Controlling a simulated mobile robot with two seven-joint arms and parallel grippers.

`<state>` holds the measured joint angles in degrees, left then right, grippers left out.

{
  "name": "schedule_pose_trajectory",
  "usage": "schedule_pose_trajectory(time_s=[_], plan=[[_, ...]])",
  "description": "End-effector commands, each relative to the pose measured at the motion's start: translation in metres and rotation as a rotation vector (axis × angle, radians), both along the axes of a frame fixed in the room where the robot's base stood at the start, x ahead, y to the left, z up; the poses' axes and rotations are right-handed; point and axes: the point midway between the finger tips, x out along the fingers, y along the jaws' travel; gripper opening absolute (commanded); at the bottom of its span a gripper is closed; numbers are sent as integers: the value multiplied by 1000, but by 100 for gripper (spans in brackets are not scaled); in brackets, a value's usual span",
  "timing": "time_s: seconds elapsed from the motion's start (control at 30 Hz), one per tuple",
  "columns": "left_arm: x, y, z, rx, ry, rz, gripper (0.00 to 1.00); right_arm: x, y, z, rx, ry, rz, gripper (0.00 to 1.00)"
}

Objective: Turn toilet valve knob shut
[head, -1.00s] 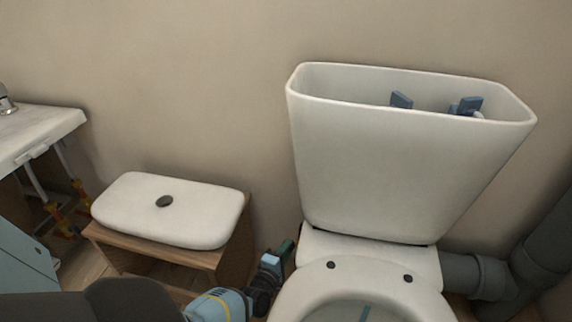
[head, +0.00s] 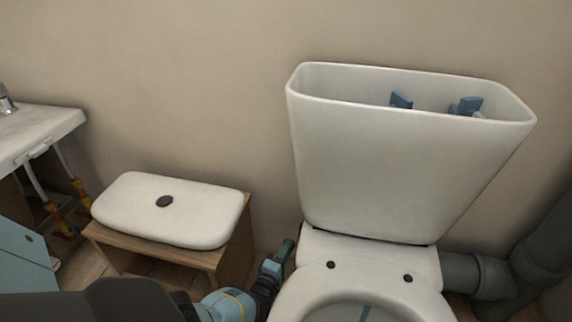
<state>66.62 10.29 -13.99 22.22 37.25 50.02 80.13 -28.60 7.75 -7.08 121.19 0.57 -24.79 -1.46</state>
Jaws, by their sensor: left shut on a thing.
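The toilet has an open cistern (head: 390,160) against the wall, with its bowl seat (head: 365,282) below. A small green valve knob (head: 285,249) shows low, just left of the toilet's base. My left gripper (head: 276,262) reaches in from the lower left and is shut on the green knob. The gripper's fingers hide part of the knob, and the valve body and pipe behind it cannot be seen. My right gripper is not in view.
A wooden stool (head: 232,245) carrying the white cistern lid (head: 168,208) stands left of my gripper. A sink (head: 35,133) is at the far left. Grey drain pipes (head: 480,275) lie right of the toilet. The gap between stool and toilet is narrow.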

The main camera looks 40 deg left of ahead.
Motion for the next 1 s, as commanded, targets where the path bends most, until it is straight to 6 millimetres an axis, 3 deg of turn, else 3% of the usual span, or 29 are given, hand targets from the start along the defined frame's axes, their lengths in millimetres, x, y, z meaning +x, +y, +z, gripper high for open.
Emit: schedule_pose_trajectory(time_s=[0.77,0.8,0.87,1.0], plan=[[1,1,0,18,-9,1,1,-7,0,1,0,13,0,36],[1,1,0,18,-9,1,29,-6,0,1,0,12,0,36],[1,1,0,18,-9,1,37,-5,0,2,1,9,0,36],[0,0,0,18,-9,1,37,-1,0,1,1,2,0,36]])
